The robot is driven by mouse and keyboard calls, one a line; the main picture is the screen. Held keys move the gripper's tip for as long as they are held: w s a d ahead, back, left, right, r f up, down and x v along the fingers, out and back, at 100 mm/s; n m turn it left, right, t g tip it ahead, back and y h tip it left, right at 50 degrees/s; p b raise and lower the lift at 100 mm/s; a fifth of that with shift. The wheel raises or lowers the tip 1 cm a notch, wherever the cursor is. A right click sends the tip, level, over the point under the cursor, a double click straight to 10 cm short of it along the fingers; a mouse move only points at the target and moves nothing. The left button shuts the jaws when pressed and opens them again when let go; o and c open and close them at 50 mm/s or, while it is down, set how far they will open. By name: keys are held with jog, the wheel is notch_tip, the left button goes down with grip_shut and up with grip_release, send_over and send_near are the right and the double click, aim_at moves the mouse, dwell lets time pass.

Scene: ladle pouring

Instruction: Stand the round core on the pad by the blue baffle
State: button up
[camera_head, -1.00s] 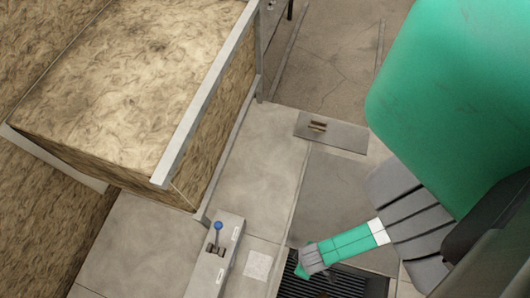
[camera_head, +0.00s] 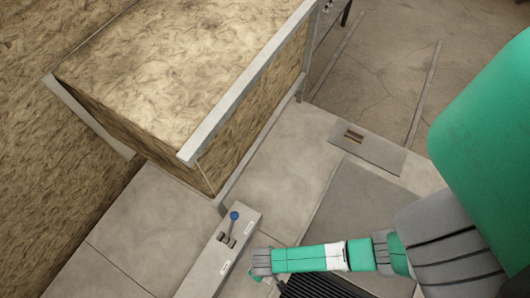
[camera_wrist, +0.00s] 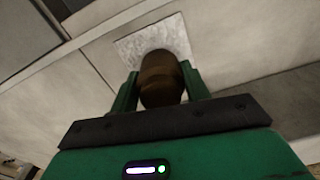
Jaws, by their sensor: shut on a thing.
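My gripper (camera_wrist: 160,92) has green fingers shut on a round brown core (camera_wrist: 160,80) in the wrist view. A pale speckled square pad (camera_wrist: 140,44) lies just beyond the core, which overlaps its near part in the picture. I cannot tell whether the core touches the pad. In the head view my arm's green end reaches low centre, and the core and pad are hidden there. I see no blue baffle for certain; the only blue is a round lever knob (camera_head: 234,215).
A grey lever box (camera_head: 218,255) stands left of my arm's end. A large rough tan block with a metal edge (camera_head: 245,85) rises behind it. A grey plate with a slot (camera_head: 368,150) lies at the right. A dark grate (camera_head: 315,288) is at the bottom.

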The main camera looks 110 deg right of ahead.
jog(key=shift+s+f, duration=0.15)
jog(key=shift+f, duration=0.3)
jog(key=o, duration=1.1)
jog(key=shift+c, duration=0.2)
notch_tip(320, 180, up, 12)
jog(key=p, duration=0.4)
jog(key=shift+r, duration=0.1)
